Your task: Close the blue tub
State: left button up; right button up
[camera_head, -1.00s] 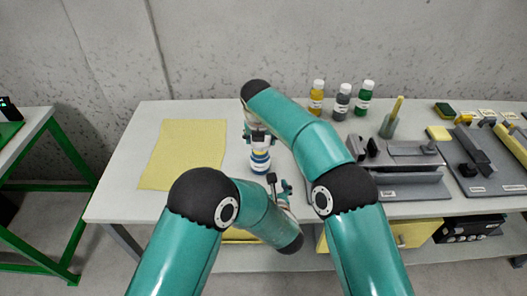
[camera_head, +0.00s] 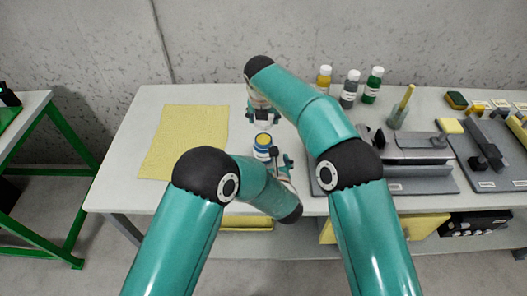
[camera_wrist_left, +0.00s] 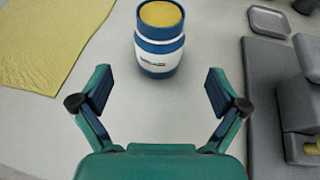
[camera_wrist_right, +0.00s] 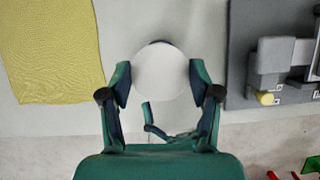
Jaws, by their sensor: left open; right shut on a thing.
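The blue tub (camera_head: 263,149) stands upright and open on the table, with yellow contents at its top. In the left wrist view the tub (camera_wrist_left: 160,50) has blue bands and a white label band. My right gripper (camera_head: 263,118) is shut on a round white lid (camera_wrist_right: 167,75), held apart from the tub, above and behind it in the head view. In the right wrist view the lid hides most of what lies below it. My left gripper (camera_wrist_left: 158,95) is open and empty in front of the tub, its fingers apart from it.
A yellow cloth (camera_head: 184,140) lies at the left. Three white-capped bottles (camera_head: 349,88) stand at the back right. Grey fixtures (camera_head: 405,160) on plates fill the right side. The table between cloth and tub is clear.

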pick_arm(q)
jog(key=x, duration=0.9)
jog(key=shift+w+a+f, duration=0.1)
jog(key=shift+w+f, duration=0.05)
jog(key=shift+f, duration=0.05)
jog(key=shift+c, duration=0.3)
jog(key=c, duration=1.7)
pick_arm(e)
send_over(264, 137)
jog(key=s, duration=0.2)
jog(key=shift+w+a+f, duration=0.1)
jog(key=shift+w+f, duration=0.05)
jog(key=shift+f, duration=1.05)
jog(key=shift+w+f, duration=0.1)
jog(key=shift+f, duration=1.1)
jog(key=shift+f, duration=0.9)
jog(key=shift+f, duration=0.15)
